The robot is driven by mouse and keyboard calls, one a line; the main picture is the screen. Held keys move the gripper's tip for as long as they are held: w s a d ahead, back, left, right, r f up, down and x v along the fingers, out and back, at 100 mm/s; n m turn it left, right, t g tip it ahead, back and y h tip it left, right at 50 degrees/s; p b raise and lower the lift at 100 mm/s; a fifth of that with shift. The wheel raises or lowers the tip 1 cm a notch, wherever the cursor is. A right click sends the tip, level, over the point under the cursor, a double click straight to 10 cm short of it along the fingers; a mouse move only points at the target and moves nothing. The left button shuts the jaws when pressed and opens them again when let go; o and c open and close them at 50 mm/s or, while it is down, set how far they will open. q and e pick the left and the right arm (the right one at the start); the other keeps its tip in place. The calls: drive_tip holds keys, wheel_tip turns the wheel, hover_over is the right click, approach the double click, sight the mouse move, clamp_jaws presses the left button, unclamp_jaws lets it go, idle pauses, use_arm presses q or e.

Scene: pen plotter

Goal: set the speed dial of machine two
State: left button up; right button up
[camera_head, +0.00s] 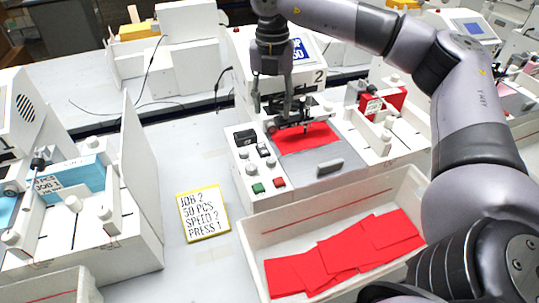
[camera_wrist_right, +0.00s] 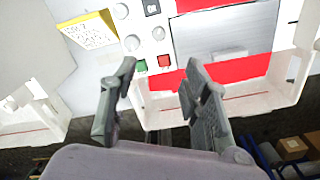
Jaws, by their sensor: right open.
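Machine two (camera_head: 319,77) stands in the middle of the head view, with a "2" on its front and a blue display partly hidden by my right arm. Its control panel (camera_head: 240,166) holds several white round knobs (camera_head: 252,168), dark switches, a green button (camera_head: 257,188) and a red button (camera_head: 279,182). I cannot read which knob is the speed dial. In the right wrist view, the knobs (camera_wrist_right: 131,42) lie beyond the fingertips. My right gripper (camera_head: 273,108) is open and empty above the panel's far end; its fingers (camera_wrist_right: 158,76) stand apart. My left gripper is out of view.
A yellow-edged note (camera_head: 203,214) reading "JOB 2, 50 PCS, SPEED ?, PRESS 1" lies left of machine two. A white tray (camera_head: 262,234) with red cards stands in front. Another machine with blue cards (camera_head: 75,178) stands at left.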

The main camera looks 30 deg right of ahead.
sight(271, 160)
wheel_tip(271, 160, down, 17)
drive_tip(key=p, duration=0.4)
drive_tip(key=shift+r, duration=0.1)
drive_tip(key=shift+a, duration=0.1)
drive_tip(key=shift+c, duration=0.6)
clamp_jaws()
